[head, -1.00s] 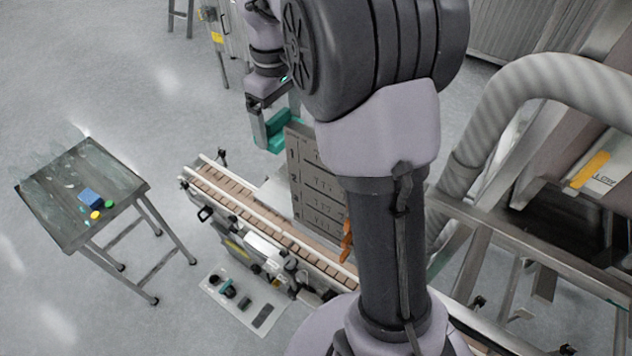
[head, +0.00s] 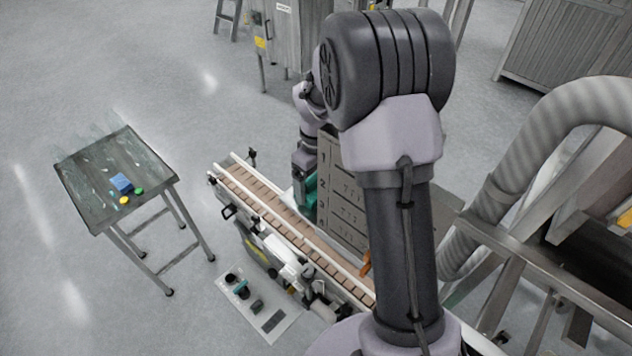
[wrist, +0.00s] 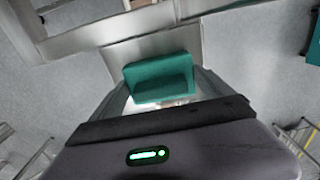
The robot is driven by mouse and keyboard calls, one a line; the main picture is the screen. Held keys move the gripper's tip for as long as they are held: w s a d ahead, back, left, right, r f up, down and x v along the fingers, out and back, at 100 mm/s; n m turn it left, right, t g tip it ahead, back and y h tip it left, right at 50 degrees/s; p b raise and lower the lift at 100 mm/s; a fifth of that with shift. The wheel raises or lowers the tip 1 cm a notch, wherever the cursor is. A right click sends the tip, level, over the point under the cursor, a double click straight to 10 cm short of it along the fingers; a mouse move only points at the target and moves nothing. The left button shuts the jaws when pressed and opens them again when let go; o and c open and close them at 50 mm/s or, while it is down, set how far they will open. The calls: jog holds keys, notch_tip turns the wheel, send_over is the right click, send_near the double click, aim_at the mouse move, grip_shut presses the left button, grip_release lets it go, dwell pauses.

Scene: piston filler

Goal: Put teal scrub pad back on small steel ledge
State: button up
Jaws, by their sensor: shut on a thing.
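The teal scrub pad (wrist: 158,78) is between the fingers of my gripper (wrist: 160,95) in the wrist view, and the gripper is shut on it. In the head view the pad (head: 309,196) shows only in part, beside the grey numbered panel (head: 343,205). A pale flat steel surface, seemingly the small steel ledge (wrist: 120,50), lies just beyond the pad in the wrist view. In the head view, my arm and the pad hide most of the ledge. I cannot tell whether the pad touches it.
A conveyor (head: 270,212) with brown slats runs along the panel's front. An orange item (head: 366,263) is at the panel's lower edge. A steel table (head: 85,190) with a blue block (head: 122,183) stands left. A ribbed hose (head: 520,160) and frame are at right.

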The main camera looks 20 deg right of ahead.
aim_at(316, 178)
jog(key=shift+s, duration=0.1)
jog(key=shift+f, duration=0.2)
jog(key=o, duration=1.1)
jog(key=shift+c, duration=0.2)
notch_tip(316, 178, up, 12)
jog(key=p, duration=0.1)
jog(key=shift+r, duration=0.25)
